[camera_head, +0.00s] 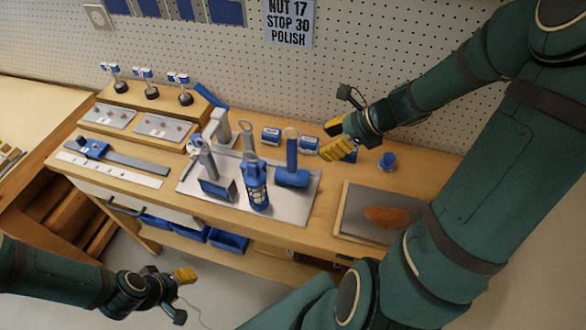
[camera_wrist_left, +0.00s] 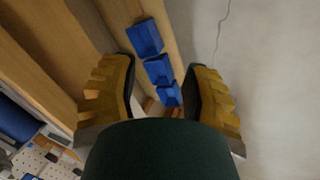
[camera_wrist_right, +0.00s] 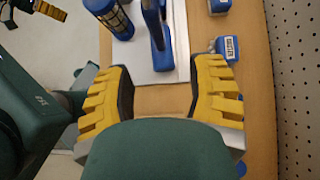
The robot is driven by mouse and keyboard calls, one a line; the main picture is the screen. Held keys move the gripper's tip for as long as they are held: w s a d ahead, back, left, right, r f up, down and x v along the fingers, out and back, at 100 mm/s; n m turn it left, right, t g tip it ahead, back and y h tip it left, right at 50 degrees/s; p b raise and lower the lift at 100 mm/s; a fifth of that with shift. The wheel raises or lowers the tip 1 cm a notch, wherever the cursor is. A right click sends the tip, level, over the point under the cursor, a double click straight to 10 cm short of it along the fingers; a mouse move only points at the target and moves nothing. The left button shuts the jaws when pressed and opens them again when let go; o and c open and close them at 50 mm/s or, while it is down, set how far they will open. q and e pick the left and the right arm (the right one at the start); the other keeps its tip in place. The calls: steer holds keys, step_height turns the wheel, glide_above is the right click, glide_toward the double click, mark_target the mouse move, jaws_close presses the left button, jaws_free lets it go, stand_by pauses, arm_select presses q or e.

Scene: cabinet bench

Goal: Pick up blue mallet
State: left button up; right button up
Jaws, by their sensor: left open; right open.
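The blue mallet (camera_head: 292,160) stands upright on a pale board (camera_head: 303,208) on the bench, with its blue head down and a ring at the top of its handle. It also shows at the top of the right wrist view (camera_wrist_right: 156,25). My right gripper (camera_head: 337,138) is open and empty, to the right of the mallet and apart from it. My left gripper (camera_head: 184,285) is open and empty, low in front of the bench and far from the mallet. It faces blue bins in the left wrist view.
A blue lantern (camera_head: 256,185) stands close left of the mallet, and a grey-blue tool (camera_head: 215,188) stands further left. Small blue-white boxes (camera_head: 271,136) are behind. A blue cup (camera_head: 388,161) and a tray (camera_head: 351,207) with an orange-brown piece (camera_head: 386,216) lie to the right. Blue bins (camera_head: 228,240) sit below.

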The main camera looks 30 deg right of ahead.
mark_target(295, 159)
steer(key=b+x, duration=0.1)
steer(key=x, duration=0.5)
steer(key=shift+a+f, duration=0.1)
steer(key=shift+f, duration=0.05)
steer(key=b+x, duration=0.2)
steer(key=x, duration=0.3)
steer(key=shift+s, duration=0.1)
steer(key=shift+a+f, duration=0.1)
steer(key=shift+f, duration=0.05)
arm_select(q)
steer(key=f, duration=0.2)
steer(key=s+f, duration=0.1)
steer(key=shift+s+d+f, duration=0.15)
steer(key=shift+f, duration=0.25)
arm_select(e)
steer(key=shift+o, duration=0.2)
jaws_close()
